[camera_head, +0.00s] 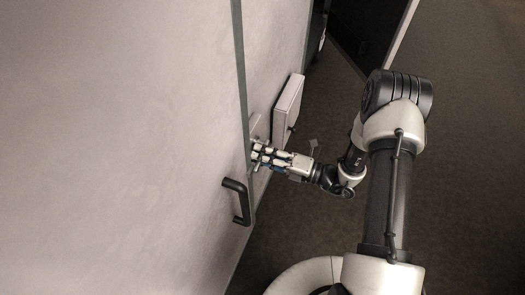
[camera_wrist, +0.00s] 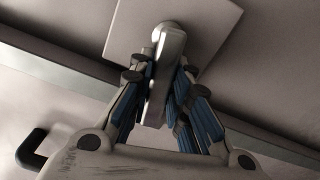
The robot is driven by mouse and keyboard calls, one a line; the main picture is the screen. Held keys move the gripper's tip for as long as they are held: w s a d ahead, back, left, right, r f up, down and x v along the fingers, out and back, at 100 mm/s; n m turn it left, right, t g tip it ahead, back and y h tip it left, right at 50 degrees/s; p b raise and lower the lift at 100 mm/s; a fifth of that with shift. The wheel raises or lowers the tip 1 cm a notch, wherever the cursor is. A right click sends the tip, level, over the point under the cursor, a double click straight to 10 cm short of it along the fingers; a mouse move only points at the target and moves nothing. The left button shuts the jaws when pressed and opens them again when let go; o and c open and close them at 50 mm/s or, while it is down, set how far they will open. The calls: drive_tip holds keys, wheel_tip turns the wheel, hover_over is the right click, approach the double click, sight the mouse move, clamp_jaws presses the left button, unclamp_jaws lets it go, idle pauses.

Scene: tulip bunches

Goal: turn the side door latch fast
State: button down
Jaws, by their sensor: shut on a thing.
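The side door latch (camera_wrist: 163,75) is a shiny metal lever. In the wrist view it runs down from a round pivot on a pale square plate (camera_wrist: 205,22). My gripper (camera_wrist: 155,100) has its blue-padded fingers on both sides of the lever and is shut on it. In the head view my gripper (camera_head: 262,155) reaches left to the wall beside the dark door edge strip (camera_head: 240,70). The lever itself is hidden behind the fingers there. The door (camera_head: 130,130) is a pale panel left of the strip, with a black pull handle (camera_head: 238,202).
A pale box (camera_head: 288,110) juts from the wall just above my gripper in the head view. The black handle stands out just below my gripper. Dark open floor (camera_head: 470,180) lies to the right. A dark opening (camera_head: 365,30) shows at the top.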

drive_tip(key=shift+r+m+p, duration=0.4)
drive_tip(key=shift+m+p, duration=0.2)
drive_tip(key=shift+m, duration=0.5)
drive_tip(key=c, duration=1.5)
unclamp_jaws()
drive_tip(key=v, duration=1.2)
drive_tip(key=shift+r, duration=0.1)
